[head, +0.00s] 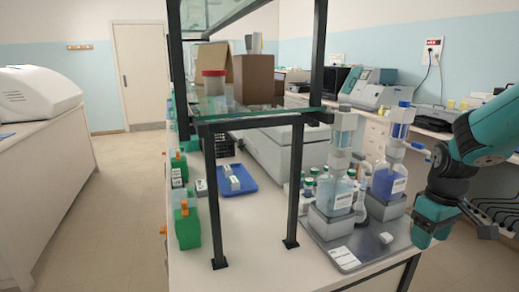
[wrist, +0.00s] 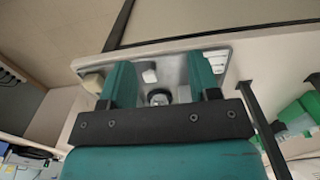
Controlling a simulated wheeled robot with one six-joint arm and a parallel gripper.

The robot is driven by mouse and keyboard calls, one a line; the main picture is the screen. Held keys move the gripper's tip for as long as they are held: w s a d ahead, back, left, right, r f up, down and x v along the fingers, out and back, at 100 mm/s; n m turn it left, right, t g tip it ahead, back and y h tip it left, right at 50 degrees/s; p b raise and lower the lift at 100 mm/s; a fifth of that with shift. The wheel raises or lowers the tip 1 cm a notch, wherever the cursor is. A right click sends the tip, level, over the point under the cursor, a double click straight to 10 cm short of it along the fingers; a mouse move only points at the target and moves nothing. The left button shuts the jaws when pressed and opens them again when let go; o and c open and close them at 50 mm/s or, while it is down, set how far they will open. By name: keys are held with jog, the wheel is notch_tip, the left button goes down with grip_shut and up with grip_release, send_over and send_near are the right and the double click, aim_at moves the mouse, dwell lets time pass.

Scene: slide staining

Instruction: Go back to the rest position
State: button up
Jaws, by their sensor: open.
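My gripper (head: 427,234) is at the right of the head view, beside the right front corner of a grey metal tray (head: 372,250). In the wrist view its two teal fingers (wrist: 161,82) stand apart with a clear gap, and nothing is held between them. The tray (wrist: 229,58) shows behind the fingers, with a small round grey part (wrist: 159,98) visible through the gap. What that part belongs to is hard to tell. My arm comes in from the right edge of the head view.
Two dispenser bottles, a pale one (head: 342,192) and a blue one (head: 386,182), stand on grey blocks on the tray. A black-framed glass shelf (head: 213,107) rises over the bench. A blue tray (head: 240,187) and green boxes (head: 187,229) are left. The floor at left is clear.

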jog(key=s+a+r+n+y, duration=0.1)
jog(key=s+a+r, duration=0.25)
jog(key=a, duration=0.25)
jog(key=s+a+r+y, duration=0.1)
jog(key=s+a+r, duration=0.25)
jog(key=a, duration=0.35)
jog(key=s+a+r+n+y, duration=0.1)
jog(key=s+a, duration=0.3)
jog(key=s, duration=0.4)
jog(key=s+a+r+n+y, duration=0.1)
jog(key=s+a, duration=0.4)
jog(key=s, duration=0.3)
jog(key=shift+a+r, duration=0.15)
jog(key=shift+r, duration=0.25)
jog(key=shift+c, duration=0.2)
